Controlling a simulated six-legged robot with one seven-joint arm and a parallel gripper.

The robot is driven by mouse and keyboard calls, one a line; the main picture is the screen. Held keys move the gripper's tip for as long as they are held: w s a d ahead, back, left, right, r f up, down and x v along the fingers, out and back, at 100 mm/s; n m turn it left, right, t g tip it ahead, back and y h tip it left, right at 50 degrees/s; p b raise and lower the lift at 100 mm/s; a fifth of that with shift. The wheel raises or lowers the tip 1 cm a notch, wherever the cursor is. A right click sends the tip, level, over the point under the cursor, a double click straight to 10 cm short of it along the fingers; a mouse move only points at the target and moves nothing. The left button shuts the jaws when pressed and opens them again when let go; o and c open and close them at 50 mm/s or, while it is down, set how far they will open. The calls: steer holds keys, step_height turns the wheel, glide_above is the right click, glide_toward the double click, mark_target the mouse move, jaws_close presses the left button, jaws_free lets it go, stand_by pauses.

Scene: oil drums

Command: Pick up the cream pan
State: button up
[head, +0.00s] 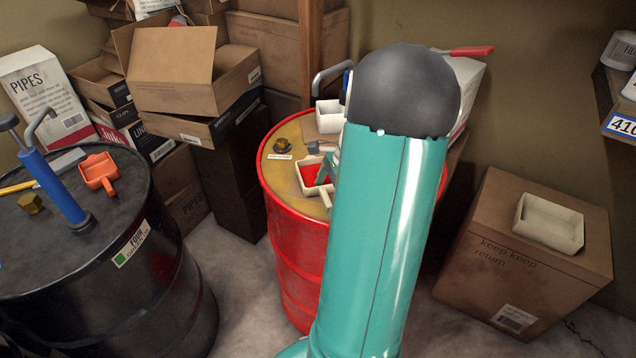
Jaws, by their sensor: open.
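The cream pan (313,178) sits on the yellowish top of the red drum (302,262), its inside showing red. Its short handle points toward the front right. My teal arm with its dark rounded joint stands in front of the drum and covers its right side. A small part of my gripper (325,160) shows beside the arm, at the pan's upper right edge. The rest of it is hidden behind the arm. The gripper is open, and I cannot tell whether it touches the pan.
A white container (329,116) and a brass-coloured cap (283,146) are on the red drum. The black drum (125,245) at left holds a blue pump (52,185) and an orange pan (99,173). A cardboard box (535,265) at right carries a cream tray (522,212). Boxes are stacked behind.

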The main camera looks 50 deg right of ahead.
steer(key=c, duration=1.3)
steer(key=shift+c, duration=0.5)
steer(key=shift+r, duration=0.1)
